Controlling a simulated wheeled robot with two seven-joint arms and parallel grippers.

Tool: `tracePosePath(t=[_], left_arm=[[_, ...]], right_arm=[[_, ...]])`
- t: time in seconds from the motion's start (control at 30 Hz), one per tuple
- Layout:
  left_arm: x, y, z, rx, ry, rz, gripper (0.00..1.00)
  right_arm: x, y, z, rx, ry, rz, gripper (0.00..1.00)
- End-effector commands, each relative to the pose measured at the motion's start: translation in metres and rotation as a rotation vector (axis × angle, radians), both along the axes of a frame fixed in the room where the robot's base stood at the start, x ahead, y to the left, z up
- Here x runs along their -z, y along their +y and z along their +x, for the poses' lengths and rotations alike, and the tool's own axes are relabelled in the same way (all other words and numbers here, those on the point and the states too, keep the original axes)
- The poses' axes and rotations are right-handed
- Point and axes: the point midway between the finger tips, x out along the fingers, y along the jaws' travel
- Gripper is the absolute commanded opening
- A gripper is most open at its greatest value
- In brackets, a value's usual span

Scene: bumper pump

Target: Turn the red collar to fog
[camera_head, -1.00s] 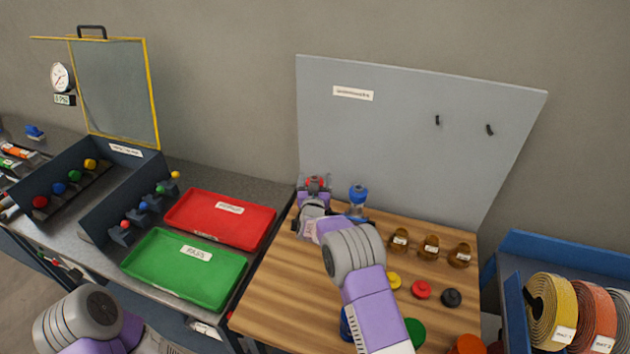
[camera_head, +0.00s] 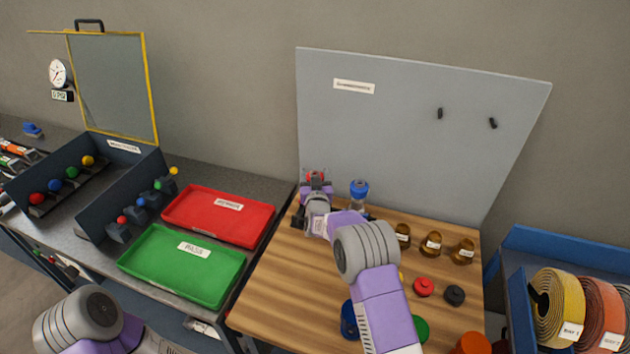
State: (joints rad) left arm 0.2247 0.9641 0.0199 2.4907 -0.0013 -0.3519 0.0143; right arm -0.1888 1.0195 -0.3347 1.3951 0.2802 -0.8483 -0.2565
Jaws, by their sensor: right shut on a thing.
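The red collar (camera_head: 316,176) is a small red piece at the back left of the wooden board, near the foot of the grey upright panel. My right gripper (camera_head: 316,184) reaches to it from the front and is shut on it. The fingers and my wrist hide most of the collar and whatever carries it, so its setting cannot be read. A blue-topped piece (camera_head: 359,190) stands upright just right of the gripper. My left arm shows at the lower left, but its gripper is outside the picture.
The wooden board (camera_head: 285,285) also holds several brown bottles (camera_head: 432,244), a red cap (camera_head: 424,287) and a black cap (camera_head: 455,295). Red (camera_head: 220,216) and green (camera_head: 182,265) trays lie to the left. A blue bin (camera_head: 515,290) with hose rolls stands at the right.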

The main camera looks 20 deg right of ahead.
Motion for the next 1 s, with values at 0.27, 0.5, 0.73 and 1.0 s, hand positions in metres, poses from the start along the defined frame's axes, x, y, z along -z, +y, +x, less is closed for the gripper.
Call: tracePosePath(t=[0.27, 0.5, 0.73, 1.0], left_arm=[[0.052, 0.000, 0.000, 0.000, 0.000, 0.000, 0.39], [0.072, 0.000, 0.000, 0.000, 0.000, 0.000, 0.39], [0.063, 0.000, 0.000, 0.000, 0.000, 0.000, 0.39], [0.042, 0.000, 0.000, 0.000, 0.000, 0.000, 0.39]], right_arm=[[0.005, 0.000, 0.000, -0.183, -0.005, 0.001, 0.33], [0.002, 0.002, 0.000, -0.346, -0.003, 0.002, 0.33], [-0.002, 0.005, 0.000, -0.487, 0.001, 0.004, 0.33], [-0.003, 0.008, -0.001, -0.610, 0.000, 0.003, 0.33]])
